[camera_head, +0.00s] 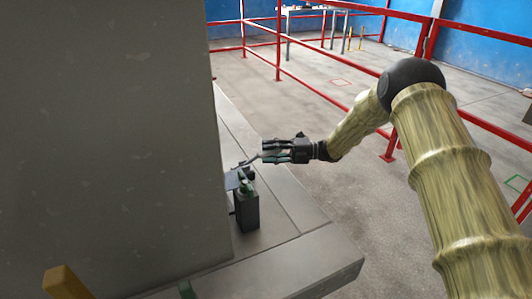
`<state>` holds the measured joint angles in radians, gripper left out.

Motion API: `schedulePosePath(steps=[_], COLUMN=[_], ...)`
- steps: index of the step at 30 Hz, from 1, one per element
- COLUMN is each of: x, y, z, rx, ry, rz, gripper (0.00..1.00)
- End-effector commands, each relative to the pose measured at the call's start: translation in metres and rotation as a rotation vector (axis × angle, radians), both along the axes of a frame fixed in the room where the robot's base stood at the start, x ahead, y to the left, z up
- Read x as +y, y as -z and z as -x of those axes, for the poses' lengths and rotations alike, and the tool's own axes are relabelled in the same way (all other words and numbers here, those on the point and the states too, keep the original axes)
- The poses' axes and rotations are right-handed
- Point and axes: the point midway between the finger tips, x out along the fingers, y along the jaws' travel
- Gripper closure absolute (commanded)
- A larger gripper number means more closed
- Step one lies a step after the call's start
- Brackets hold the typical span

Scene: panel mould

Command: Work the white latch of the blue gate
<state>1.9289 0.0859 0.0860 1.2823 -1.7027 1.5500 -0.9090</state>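My gripper (264,151) is at mid-picture, its dark fingers pointing left toward the edge of a large grey panel. The fingers look close together, but at this size I cannot tell whether they are open or shut or touch anything. Just below and left of the fingertips is a small dark mechanism (240,178) with a thin bar and a green part. It sits above a dark upright block (246,211) beside the panel edge. I cannot make out a white latch or a blue gate; parts of the mechanism may be hidden.
The tall grey panel (105,130) fills the left side. A grey ledge (290,262) runs along its foot. Red railings (330,95) stand behind, with blue walls beyond. A yellow-brown block (66,284) is at lower left. The floor right of the ledge is open.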

Motion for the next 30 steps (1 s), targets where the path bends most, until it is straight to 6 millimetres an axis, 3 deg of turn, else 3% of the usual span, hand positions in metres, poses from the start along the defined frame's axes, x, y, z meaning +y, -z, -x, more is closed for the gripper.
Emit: schedulePosePath(steps=[15,21,30], x=[-0.087,-0.103,-0.106], y=[0.003,0.003,0.004], z=[-0.004,-0.004,-0.004], rx=[0.001,0.002,0.002], ry=[0.0,0.0,-0.001], rz=[0.003,0.002,0.002], gripper=[0.64,0.64,0.64])
